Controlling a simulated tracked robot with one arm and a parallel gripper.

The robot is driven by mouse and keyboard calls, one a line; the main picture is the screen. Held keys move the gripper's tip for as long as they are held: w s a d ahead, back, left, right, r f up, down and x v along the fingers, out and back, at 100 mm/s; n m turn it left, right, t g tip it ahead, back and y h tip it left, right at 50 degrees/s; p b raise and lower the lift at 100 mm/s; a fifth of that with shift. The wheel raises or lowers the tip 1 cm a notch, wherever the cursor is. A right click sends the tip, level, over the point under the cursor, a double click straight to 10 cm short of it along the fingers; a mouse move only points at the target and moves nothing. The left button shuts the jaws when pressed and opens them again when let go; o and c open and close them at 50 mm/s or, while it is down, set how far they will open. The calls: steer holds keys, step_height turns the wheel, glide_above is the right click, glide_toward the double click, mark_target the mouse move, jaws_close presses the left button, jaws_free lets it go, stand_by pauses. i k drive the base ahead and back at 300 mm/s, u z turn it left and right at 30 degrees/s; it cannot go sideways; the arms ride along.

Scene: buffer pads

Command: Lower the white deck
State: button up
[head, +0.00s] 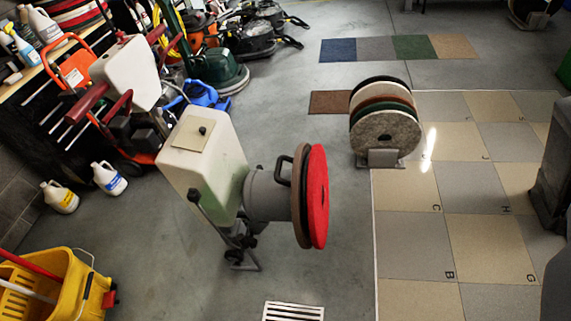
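A floor buffer with a white tank (205,160) stands near the middle of the head view. Its grey deck housing (265,195) is tipped up on its side, so the round face points right instead of at the floor. A brown disc (301,195) and a red pad (318,195) sit upright on that face, clear of the floor. A dark loop handle (283,172) is on the housing. A dark lever (210,216) and a small foot (243,261) show below the tank. I cannot make out my gripper in this view.
A rack of upright pads (386,132) stands at the edge of the lettered tile floor (420,250). A floor drain (293,311) lies in front. A yellow bucket (60,285) and jugs (108,178) are at left. Unclear dark grey shapes (552,180) block the right edge.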

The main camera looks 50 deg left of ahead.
mark_target(277, 194)
steer(key=z, duration=1.65)
steer(key=k, duration=2.95)
steer(key=u, duration=1.75)
steer(key=i, duration=1)
steer(key=u, duration=0.05)
